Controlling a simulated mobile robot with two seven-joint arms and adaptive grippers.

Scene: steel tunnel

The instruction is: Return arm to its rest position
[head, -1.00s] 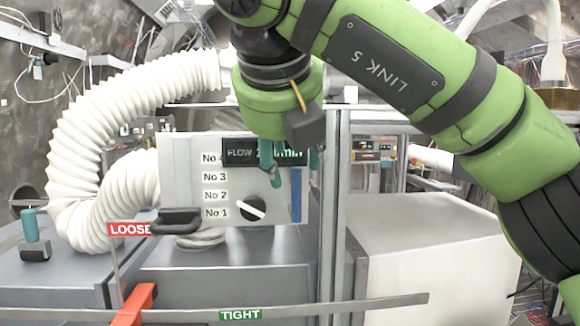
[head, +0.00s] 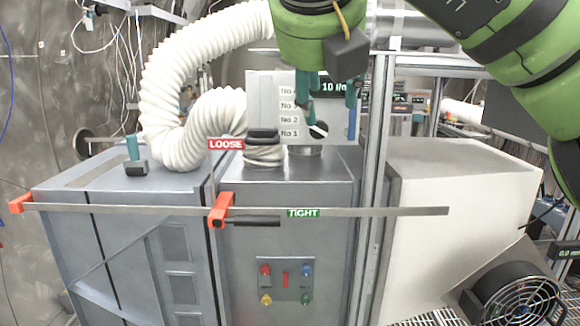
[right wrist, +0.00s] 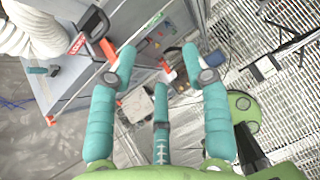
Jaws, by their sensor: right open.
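My right arm comes in from the upper right in the head view. Its green wrist ends in a gripper (head: 330,108) with teal fingers, which are spread and empty. The fingers show in front of the upper part of the flow panel (head: 267,108) and hide part of its labels and knob. In the right wrist view the gripper (right wrist: 159,62) has its three teal fingers apart with nothing between them. My left gripper is in neither view.
A white corrugated hose (head: 165,90) curves left of the panel. Grey cabinets (head: 130,220) stand below, with a horizontal bar (head: 380,211) carrying LOOSE (head: 226,144) and TIGHT (head: 303,213) labels and a red clamp (head: 221,209). A white box (head: 450,215) and a fan (head: 517,300) are at right.

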